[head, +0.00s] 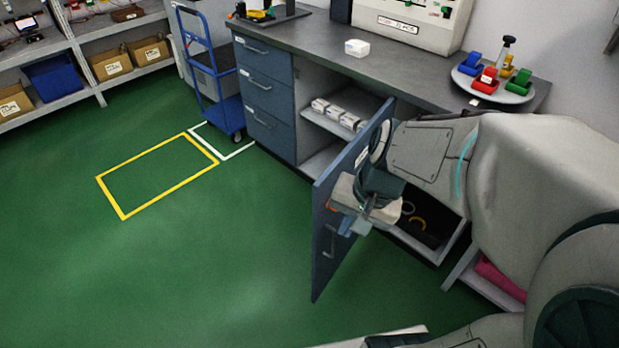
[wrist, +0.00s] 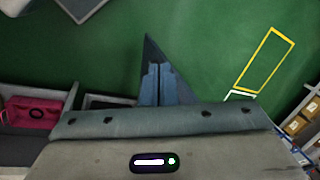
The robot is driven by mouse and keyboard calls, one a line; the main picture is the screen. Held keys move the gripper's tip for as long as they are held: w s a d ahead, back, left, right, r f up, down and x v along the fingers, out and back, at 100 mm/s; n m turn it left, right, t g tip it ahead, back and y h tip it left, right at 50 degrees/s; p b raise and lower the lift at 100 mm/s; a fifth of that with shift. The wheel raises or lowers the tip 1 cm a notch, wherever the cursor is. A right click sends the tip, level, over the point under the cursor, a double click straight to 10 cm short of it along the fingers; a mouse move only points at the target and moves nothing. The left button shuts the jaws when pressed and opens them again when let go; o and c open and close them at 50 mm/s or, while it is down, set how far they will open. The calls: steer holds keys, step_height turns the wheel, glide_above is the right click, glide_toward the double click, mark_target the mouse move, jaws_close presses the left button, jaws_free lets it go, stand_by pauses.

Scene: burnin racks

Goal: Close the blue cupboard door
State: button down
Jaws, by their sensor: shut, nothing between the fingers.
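The blue cupboard door (head: 322,220) stands wide open under the bench. It hangs from its right side, and its outer face with a bar handle (head: 330,241) is turned toward me. My gripper (head: 349,225) is in front of that outer face, close to the handle, with its fingers shut and empty. I cannot tell whether it touches the door. In the wrist view the shut fingers (wrist: 157,84) stand before the dark blue door (wrist: 152,50), seen as a narrow wedge. My arm hides the door's upper right part. The cupboard opening, with small white boxes (head: 335,113) on a shelf, shows left of the door.
Blue drawers (head: 264,88) are left of the cupboard, with a blue trolley (head: 226,112) beyond. An open drawer or tray (head: 432,240) with rings is right of the door. A pink item (head: 499,279) lies lower right. Green floor (head: 220,260) left of the door is clear.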

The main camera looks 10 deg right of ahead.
steer(key=w+d+f+m+t+y+b, duration=0.1)
steer(key=w+d+f+m+y+b, duration=0.1)
steer(key=w+f+m, duration=0.3)
steer(key=w+d+f+m+t+y+b, duration=0.1)
steer(key=w+f+m+y+b, duration=0.1)
steer(key=f+m, duration=0.45)
steer(key=m+t+b, duration=0.3)
steer(key=m+b, duration=0.1)
steer(key=m, duration=0.6)
glide_toward(321, 224)
step_height(321, 224, down, 4)
steer(key=w+a, duration=0.2)
steer(key=shift+w+a+f+n, duration=0.25)
steer(key=shift+w+a, duration=0.2)
steer(key=shift+a, duration=0.1)
steer(key=shift+w, duration=0.1)
